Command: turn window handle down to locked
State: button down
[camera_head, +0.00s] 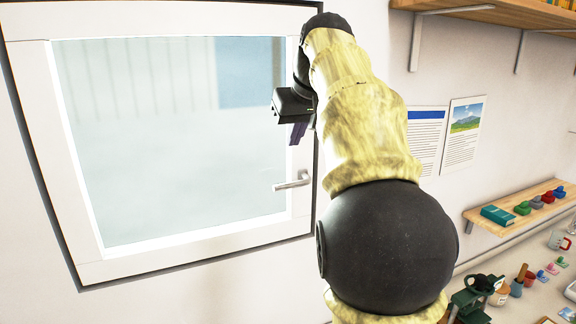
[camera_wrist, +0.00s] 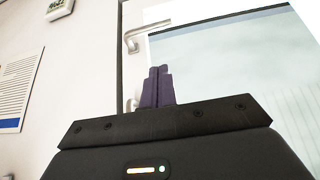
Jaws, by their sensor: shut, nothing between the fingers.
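The window (camera_head: 175,150) has a white frame and a pale glass pane. Its metal handle (camera_head: 293,182) sits on the right side of the frame, with the lever lying nearly level and pointing left. My gripper (camera_head: 298,133) has dark purple fingers, shut and empty, pointing down. In the head view it is above the handle, apart from it. In the wrist view, the shut fingers (camera_wrist: 157,84) stand at the middle, and the handle (camera_wrist: 148,34) shows past their tips with a gap between. The wrist view appears turned over relative to the head view.
Two printed sheets (camera_head: 463,132) hang on the wall right of the window. A shelf (camera_head: 525,205) with a teal book and small coloured items juts out at the right, above a cluttered surface. Another wooden shelf (camera_head: 500,10) is high at the right. A white wall device (camera_wrist: 58,8) shows in the wrist view.

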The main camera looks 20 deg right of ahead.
jog(key=shift+s+r, duration=0.15)
jog(key=shift+r, duration=0.45)
jog(key=shift+s+r, duration=0.15)
jog(key=shift+r, duration=0.45)
jog(key=p, duration=0.1)
send_over(287, 185)
notch_tip(287, 185, down, 8)
jog(key=shift+r, duration=0.15)
notch_tip(287, 185, down, 3)
jog(key=shift+r, duration=0.1)
jog(key=shift+s+f+p, duration=0.2)
jog(key=shift+f+p, duration=0.1)
jog(key=shift+f, duration=0.6)
jog(key=shift+s, duration=0.1)
